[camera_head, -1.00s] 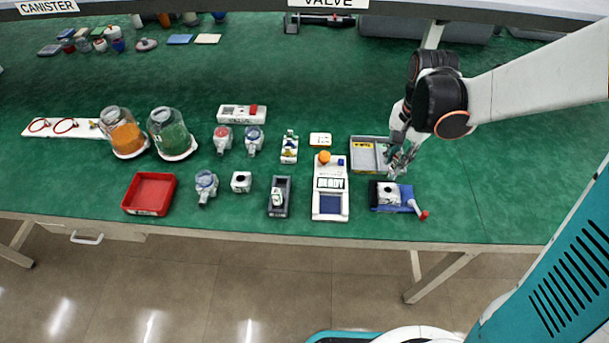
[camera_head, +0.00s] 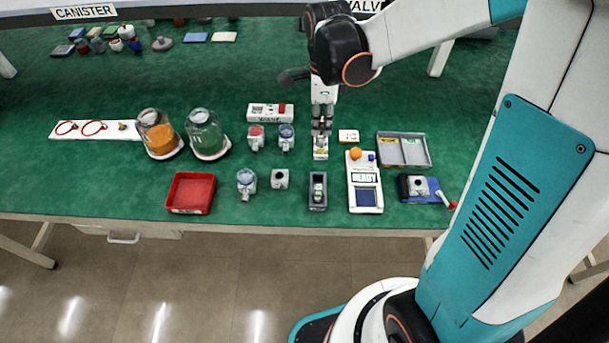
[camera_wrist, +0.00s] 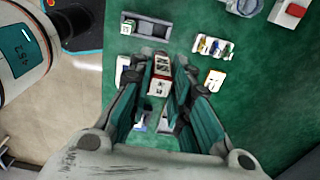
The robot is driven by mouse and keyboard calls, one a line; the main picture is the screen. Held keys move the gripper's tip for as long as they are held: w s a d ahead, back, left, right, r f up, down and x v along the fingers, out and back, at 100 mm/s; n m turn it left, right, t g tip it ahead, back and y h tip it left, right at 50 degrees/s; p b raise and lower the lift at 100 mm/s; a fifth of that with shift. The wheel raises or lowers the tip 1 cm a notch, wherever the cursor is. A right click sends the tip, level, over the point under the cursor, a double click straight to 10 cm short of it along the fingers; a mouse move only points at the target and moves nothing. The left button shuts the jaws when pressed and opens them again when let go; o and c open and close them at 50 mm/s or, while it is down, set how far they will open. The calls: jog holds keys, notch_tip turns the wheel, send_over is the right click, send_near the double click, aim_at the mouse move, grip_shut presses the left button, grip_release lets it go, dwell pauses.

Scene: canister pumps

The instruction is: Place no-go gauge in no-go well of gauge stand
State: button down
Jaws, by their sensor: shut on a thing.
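My gripper (camera_head: 322,128) points down over the small white gauge stand (camera_head: 320,154) in the head view. In the wrist view my gripper (camera_wrist: 160,90) is shut on a small red-and-white block, which looks like the no-go gauge (camera_wrist: 160,75). In that view the gauge stand (camera_wrist: 213,47), with yellow and blue pieces on it, lies up and right of the held gauge, apart from it. In the head view the fingers hide much of the gauge and part of the stand. I cannot make out the wells.
A dark holder (camera_head: 317,204), a READY device (camera_head: 364,197) and a grey tray (camera_head: 426,151) stand nearby. A small white card (camera_head: 348,136) lies right of the stand. Two blue-and-white valves (camera_head: 286,139) (camera_head: 246,184) stand to the left.

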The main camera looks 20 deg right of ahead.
notch_tip(320, 180, down, 19)
jog(key=b, duration=0.5)
jog(key=shift+d, duration=0.1)
jog(key=shift+b, duration=0.3)
jog(key=shift+f, duration=0.15)
jog(key=c, duration=1.5)
grip_release()
